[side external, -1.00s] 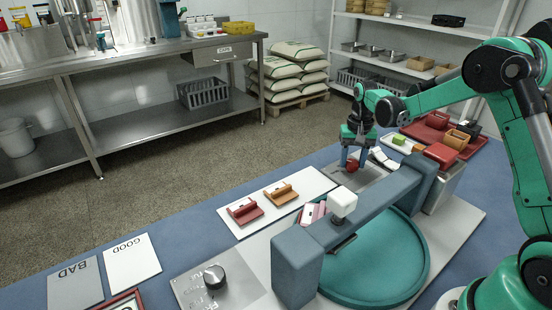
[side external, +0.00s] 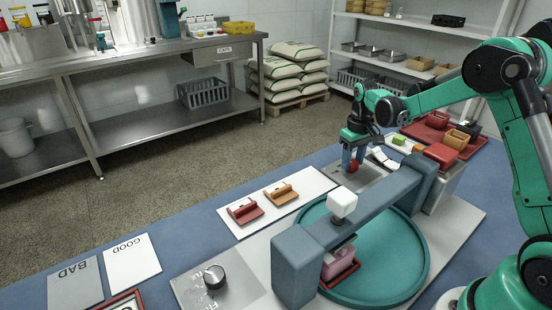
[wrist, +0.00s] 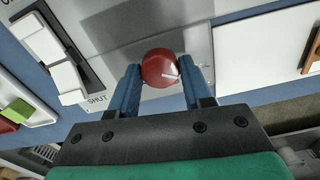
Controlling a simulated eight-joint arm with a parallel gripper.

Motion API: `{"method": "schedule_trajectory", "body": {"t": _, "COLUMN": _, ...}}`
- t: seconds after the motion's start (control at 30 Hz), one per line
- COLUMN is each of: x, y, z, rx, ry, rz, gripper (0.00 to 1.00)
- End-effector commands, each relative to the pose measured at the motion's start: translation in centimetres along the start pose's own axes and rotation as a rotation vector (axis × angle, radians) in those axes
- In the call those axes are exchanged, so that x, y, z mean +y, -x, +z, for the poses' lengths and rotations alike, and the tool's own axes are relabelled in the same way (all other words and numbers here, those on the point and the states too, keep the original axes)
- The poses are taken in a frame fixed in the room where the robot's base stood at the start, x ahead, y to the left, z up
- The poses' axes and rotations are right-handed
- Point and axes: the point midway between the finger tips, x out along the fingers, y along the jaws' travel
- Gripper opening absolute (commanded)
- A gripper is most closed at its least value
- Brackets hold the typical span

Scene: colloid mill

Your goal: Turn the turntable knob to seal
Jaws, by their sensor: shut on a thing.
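A round red knob (wrist: 158,64) with a white pointer line sits on a grey metal plate in the wrist view. My gripper (wrist: 162,74) has one blue finger on each side of it and is shut on it. In the side view the red knob (side external: 353,167) shows low between the fingers of my gripper (side external: 352,160). The teal turntable (side external: 395,262) lies under a blue-grey bridge. A pink block-like piece (side external: 341,263) sits on the turntable beneath the white-topped press head (side external: 342,203). The knob's label is not readable.
The bridge (side external: 300,262) spans the turntable close to my gripper. A white board (side external: 262,222) holds a red and an orange piece. A black knob (side external: 214,277) sits on a labelled plate at the front. A white switch (wrist: 66,80) marked SHUT is left of the red knob in the wrist view.

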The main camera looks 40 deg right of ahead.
Motion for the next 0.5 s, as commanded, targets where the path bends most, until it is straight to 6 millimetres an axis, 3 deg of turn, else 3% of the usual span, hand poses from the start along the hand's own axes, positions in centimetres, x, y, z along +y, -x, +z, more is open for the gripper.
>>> {"method": "schedule_trajectory", "body": {"t": 0.37, "x": 0.00, "y": -0.01, "z": 0.00, "rx": 0.000, "ry": 0.004, "rz": 0.000, "gripper": 0.00}}
{"method": "schedule_trajectory", "body": {"t": 0.4, "x": 0.00, "y": -0.01, "z": 0.00, "rx": 0.000, "ry": 0.004, "rz": 0.000, "gripper": 0.49}}
{"method": "schedule_trajectory", "body": {"t": 0.5, "x": 0.00, "y": -0.01, "z": 0.00, "rx": 0.000, "ry": 0.004, "rz": 0.000, "gripper": 0.76}}
